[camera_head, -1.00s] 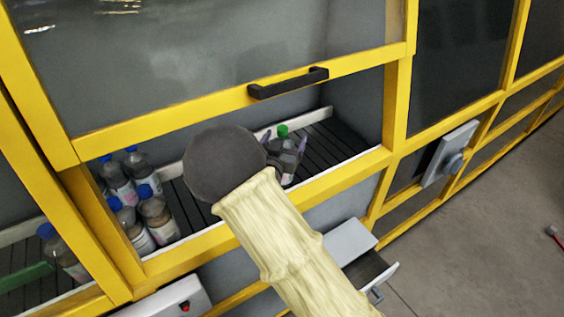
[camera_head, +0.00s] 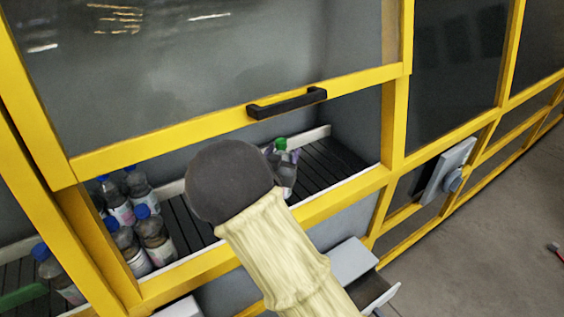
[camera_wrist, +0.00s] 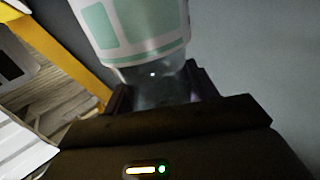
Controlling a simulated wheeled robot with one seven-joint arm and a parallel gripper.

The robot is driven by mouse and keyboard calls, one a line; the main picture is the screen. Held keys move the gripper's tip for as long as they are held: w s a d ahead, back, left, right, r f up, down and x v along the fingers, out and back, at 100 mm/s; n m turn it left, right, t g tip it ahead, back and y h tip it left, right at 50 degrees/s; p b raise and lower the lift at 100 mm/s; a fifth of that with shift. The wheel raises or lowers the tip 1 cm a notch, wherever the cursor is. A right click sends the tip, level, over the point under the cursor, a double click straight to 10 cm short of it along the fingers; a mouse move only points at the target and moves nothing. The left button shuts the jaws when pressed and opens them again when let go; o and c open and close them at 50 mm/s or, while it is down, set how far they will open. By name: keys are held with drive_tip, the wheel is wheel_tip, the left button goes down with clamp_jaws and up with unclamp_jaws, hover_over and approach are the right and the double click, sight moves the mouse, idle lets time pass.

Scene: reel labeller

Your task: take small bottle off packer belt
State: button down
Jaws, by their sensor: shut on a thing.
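The small bottle has a green cap and a clear body (camera_head: 287,171). In the head view it shows just right of my round dark wrist, over the dark slatted belt (camera_head: 325,167). In the wrist view the bottle (camera_wrist: 135,30) shows a white and green label, with its clear part between the fingers. My gripper (camera_wrist: 160,92) is shut on this bottle. In the head view my wrist and pale sleeved arm hide most of the gripper. I cannot tell whether the bottle's base touches the belt.
Several blue-capped bottles (camera_head: 138,225) stand on the belt to the left. The raised window with a black handle (camera_head: 287,103) hangs above the opening. A yellow frame (camera_head: 340,195) and white rail edge the front. An open drawer (camera_head: 370,290) juts out below.

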wheel_tip(320, 180, up, 8)
drive_tip(key=shift+b, duration=0.4)
idle(0.5)
